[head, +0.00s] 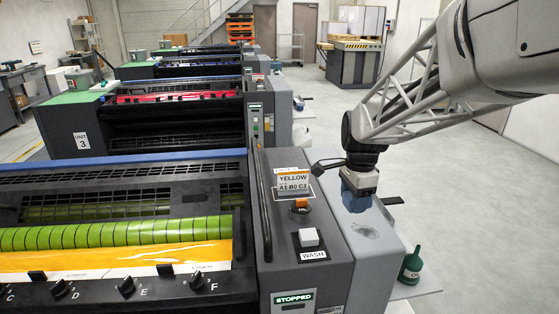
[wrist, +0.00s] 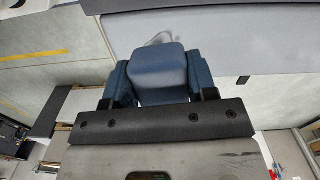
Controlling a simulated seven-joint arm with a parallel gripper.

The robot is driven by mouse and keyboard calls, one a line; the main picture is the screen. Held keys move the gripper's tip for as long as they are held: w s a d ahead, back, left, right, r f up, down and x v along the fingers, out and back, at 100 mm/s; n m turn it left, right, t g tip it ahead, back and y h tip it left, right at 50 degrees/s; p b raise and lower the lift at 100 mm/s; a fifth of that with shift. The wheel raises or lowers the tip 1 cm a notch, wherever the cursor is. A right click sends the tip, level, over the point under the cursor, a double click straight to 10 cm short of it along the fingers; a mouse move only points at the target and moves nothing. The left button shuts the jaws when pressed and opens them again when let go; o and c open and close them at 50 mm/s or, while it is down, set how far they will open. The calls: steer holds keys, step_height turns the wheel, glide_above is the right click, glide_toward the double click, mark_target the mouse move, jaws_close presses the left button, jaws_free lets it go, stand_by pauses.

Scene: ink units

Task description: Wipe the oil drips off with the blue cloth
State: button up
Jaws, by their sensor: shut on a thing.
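My gripper (head: 357,192) points down over the light grey top of the near press's end housing (head: 385,262). It is shut on the blue cloth (head: 352,201), a folded pad that also shows between the fingers in the wrist view (wrist: 158,68). The cloth is at or just above the housing top; I cannot tell whether it touches. A dark oil smudge (head: 366,231) lies on the housing top, just in front of the cloth in the head view. A faint mark (wrist: 160,38) shows past the cloth's edge in the wrist view. Anything under the cloth is hidden.
A green oil bottle (head: 411,264) stands on a low shelf right of the housing. More presses stand behind; floor at right is clear.

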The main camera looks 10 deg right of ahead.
steer(key=shift+s+a+f+y, duration=0.1)
steer(key=shift+s+f+y, duration=0.4)
steer(key=shift+y, duration=0.3)
steer(key=shift+s, duration=0.1)
steer(key=shift+r, duration=0.15)
steer(key=shift+r, duration=0.4)
steer(key=shift+f, duration=0.1)
